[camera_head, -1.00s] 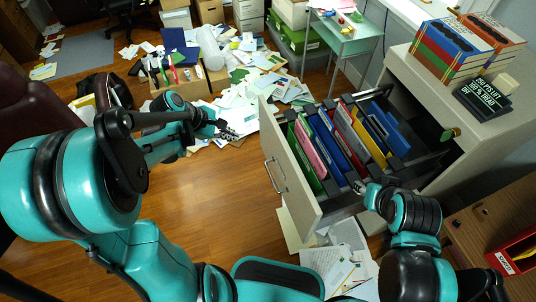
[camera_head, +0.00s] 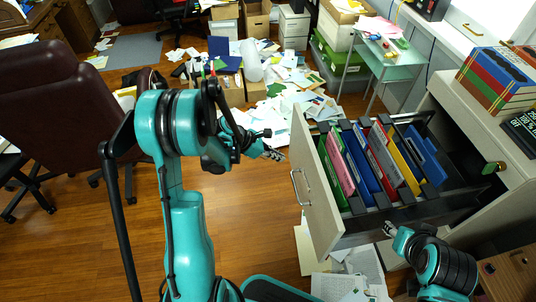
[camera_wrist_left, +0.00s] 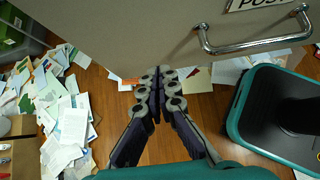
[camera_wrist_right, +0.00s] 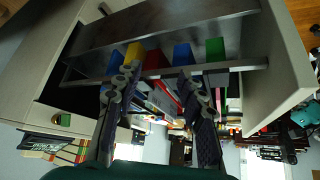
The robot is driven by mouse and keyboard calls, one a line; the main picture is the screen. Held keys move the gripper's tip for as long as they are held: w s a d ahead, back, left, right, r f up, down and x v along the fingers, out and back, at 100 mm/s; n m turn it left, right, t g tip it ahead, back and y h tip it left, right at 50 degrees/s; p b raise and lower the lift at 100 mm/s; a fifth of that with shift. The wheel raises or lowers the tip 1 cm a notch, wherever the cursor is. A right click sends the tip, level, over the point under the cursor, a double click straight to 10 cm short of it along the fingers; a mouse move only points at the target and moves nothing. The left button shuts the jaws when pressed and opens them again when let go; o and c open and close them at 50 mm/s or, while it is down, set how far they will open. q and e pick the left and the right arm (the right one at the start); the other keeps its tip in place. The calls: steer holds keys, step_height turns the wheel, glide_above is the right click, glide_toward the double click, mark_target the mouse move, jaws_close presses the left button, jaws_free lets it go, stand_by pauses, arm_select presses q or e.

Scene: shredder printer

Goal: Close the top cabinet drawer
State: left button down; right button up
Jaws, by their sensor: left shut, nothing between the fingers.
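The top cabinet drawer (camera_head: 321,205) is pulled far out of the pale cabinet (camera_head: 465,112) and holds coloured hanging folders (camera_head: 370,165). Its metal handle (camera_head: 298,187) is on the front panel, and also shows in the left wrist view (camera_wrist_left: 255,45). My left gripper (camera_head: 272,154) is shut and empty, just left of the drawer front. In the left wrist view its fingertips (camera_wrist_left: 160,76) are by the panel's edge, left of the handle; contact is unclear. My right gripper (camera_head: 389,229) is open beside the drawer's near side. In the right wrist view its fingers (camera_wrist_right: 157,85) are apart, with folders beyond.
Scattered papers (camera_head: 300,85) and boxes cover the floor behind. A brown office chair (camera_head: 60,95) stands at left. Books (camera_head: 497,78) sit on the cabinet. A brown desk (camera_head: 510,275) is at lower right. The wooden floor (camera_head: 250,220) left of the drawer is clear.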

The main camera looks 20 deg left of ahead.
arm_select(q)
steer(key=shift+w+d+b, duration=0.2)
steer(key=shift+w+d, duration=0.35)
steer(key=shift+d, duration=0.25)
steer(key=shift+w+d+b, duration=0.2)
steer(key=shift+w+d, duration=0.3)
steer(key=shift+d, duration=0.3)
